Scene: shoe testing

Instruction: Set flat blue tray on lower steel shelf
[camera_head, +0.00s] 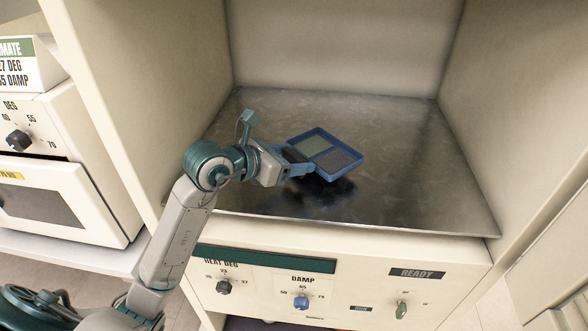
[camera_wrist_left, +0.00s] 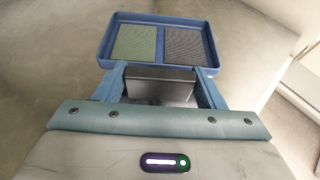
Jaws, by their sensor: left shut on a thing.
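The flat blue tray (camera_head: 340,152) is held above the steel shelf (camera_head: 420,190) inside the cream cabinet. It holds a green pad and a dark grey pad side by side. My left gripper (camera_head: 290,167) is shut on the tray's near edge. A dark shadow lies on the steel below, so the tray looks raised and apart from it. In the left wrist view the tray (camera_wrist_left: 208,62) shows beyond the fingers (camera_wrist_left: 160,85), roughly level. My right gripper is not in view.
Cabinet walls (camera_head: 335,45) enclose the shelf at the back and sides. A control panel (camera_head: 340,285) with several knobs runs below its front edge. A cream oven-like unit (camera_head: 60,165) stands at the left. The steel around the tray is bare.

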